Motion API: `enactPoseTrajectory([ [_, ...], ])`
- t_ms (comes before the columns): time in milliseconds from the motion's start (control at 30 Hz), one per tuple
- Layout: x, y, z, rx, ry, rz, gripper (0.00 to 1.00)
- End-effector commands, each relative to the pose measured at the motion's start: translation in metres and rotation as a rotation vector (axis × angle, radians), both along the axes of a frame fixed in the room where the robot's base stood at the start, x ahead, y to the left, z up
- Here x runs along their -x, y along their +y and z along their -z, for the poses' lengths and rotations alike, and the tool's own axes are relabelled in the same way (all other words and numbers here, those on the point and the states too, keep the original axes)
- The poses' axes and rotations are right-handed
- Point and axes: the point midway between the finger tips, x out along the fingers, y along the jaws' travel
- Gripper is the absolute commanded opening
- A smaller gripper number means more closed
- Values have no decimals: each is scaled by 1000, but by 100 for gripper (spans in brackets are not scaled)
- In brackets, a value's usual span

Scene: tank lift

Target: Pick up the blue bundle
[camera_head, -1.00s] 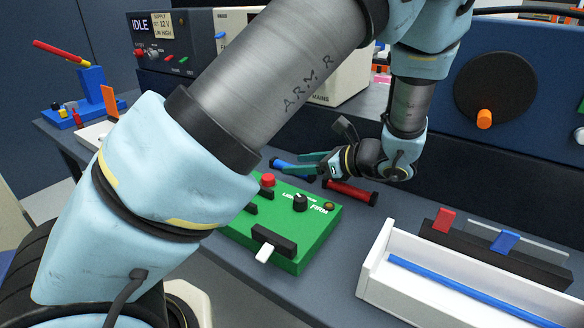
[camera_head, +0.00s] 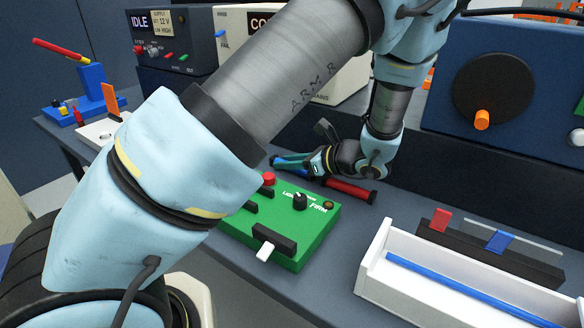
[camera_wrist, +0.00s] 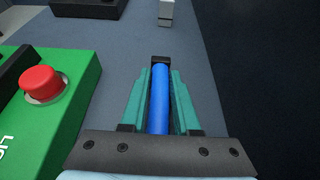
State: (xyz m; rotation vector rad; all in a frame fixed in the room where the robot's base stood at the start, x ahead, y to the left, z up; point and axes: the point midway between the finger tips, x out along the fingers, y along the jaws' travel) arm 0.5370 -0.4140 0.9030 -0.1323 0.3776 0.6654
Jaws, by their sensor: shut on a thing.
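The blue bundle (camera_wrist: 159,95) is a blue rod with a black end cap. In the wrist view it lies lengthwise between the two green fingers of my gripper (camera_wrist: 160,100), which are shut on it. In the head view the bundle (camera_head: 288,159) shows only in part beside my gripper (camera_head: 292,163), behind the green box. It appears at or very near table height; I cannot tell whether it touches the table.
A red bundle (camera_head: 349,190) lies just right of my gripper. The green box (camera_head: 285,232) with a red button (camera_wrist: 42,84) stands close by. A white tray (camera_head: 437,284) holding a blue rod is at the front right. Dark panels stand behind.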

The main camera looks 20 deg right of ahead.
Motion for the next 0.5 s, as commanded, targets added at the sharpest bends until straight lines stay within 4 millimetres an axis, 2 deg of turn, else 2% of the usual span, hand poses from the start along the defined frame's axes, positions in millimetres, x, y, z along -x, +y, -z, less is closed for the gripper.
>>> enactPoseTrajectory([
  [33,0,0,0,0,0,0,12],
  [133,0,0,0,0,0,0,1],
  [167,0,0,0,0,0,0,0],
  [500,0,0,0,0,0,0,0],
])
